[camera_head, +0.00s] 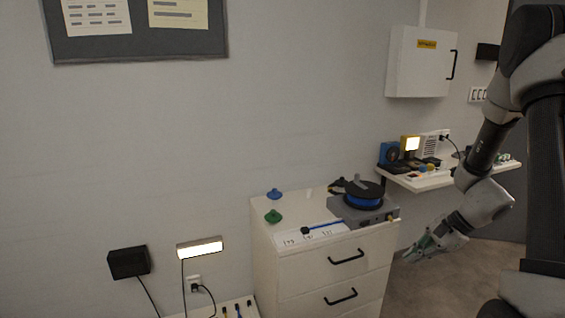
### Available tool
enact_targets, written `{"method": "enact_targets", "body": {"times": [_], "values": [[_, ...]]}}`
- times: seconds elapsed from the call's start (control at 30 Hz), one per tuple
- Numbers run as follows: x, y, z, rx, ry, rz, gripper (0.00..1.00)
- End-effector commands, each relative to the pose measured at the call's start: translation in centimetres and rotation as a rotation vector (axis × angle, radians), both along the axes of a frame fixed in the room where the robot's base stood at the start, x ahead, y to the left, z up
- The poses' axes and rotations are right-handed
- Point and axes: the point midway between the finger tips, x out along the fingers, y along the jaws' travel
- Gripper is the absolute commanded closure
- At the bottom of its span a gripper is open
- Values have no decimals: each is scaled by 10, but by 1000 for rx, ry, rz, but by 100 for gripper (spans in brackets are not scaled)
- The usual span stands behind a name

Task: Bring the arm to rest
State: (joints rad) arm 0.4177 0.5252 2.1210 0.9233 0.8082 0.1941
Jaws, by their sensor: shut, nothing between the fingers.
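My gripper (413,256) is at the end of my arm on the right side of the head view. It is shut and empty. It hangs in the air to the right of the white drawer cabinet (285,287), with a gap that I cannot judge exactly. My arm comes down from the upper right and bends toward the cabinet.
On the cabinet stand a grey device (345,213) with a dark and blue disc (363,198), a blue knob-like piece (274,194) and a green one (272,216). A shelf (432,184) with small items is behind my arm. Bare floor (420,285) lies below my gripper.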

Motion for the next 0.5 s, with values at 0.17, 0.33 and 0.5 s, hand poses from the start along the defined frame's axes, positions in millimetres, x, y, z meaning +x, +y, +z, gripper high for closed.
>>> {"method": "enact_targets", "body": {"times": [0.17,0.33,0.5], "values": [[-68,5,74,-169,-91,447,100],[-127,-3,133,-356,-160,810,100],[-171,-13,181,-565,-232,1064,100]]}}
